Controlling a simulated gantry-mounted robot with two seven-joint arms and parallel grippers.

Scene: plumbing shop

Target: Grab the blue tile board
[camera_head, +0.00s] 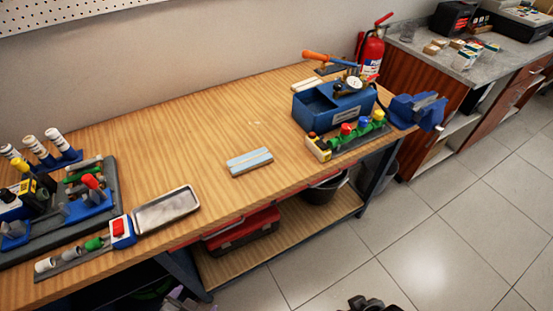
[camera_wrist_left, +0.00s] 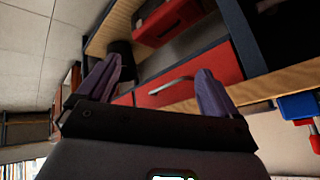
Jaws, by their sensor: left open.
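The blue tile board (camera_head: 249,160) lies flat on the wooden workbench (camera_head: 215,130), right of the metal tray. It has pale blue and whitish stripes, and nothing touches it. My left gripper (camera_wrist_left: 158,78) is open and empty in the left wrist view, its two purple fingers spread apart. In the head view, only a bit of my left gripper (camera_head: 185,302) shows at the bottom edge, below the bench front and well away from the board. The board is not visible in the wrist view. A dark part of my right arm shows at the bottom edge; its fingers cannot be made out.
A metal tray (camera_head: 167,209) and a dark tool rack (camera_head: 107,190) stand left. A blue box (camera_head: 312,107), a row of coloured valves (camera_head: 347,138) and a blue vise (camera_head: 418,110) stand right. Bench around the board is clear. A red toolbox (camera_head: 240,232) sits on the lower shelf.

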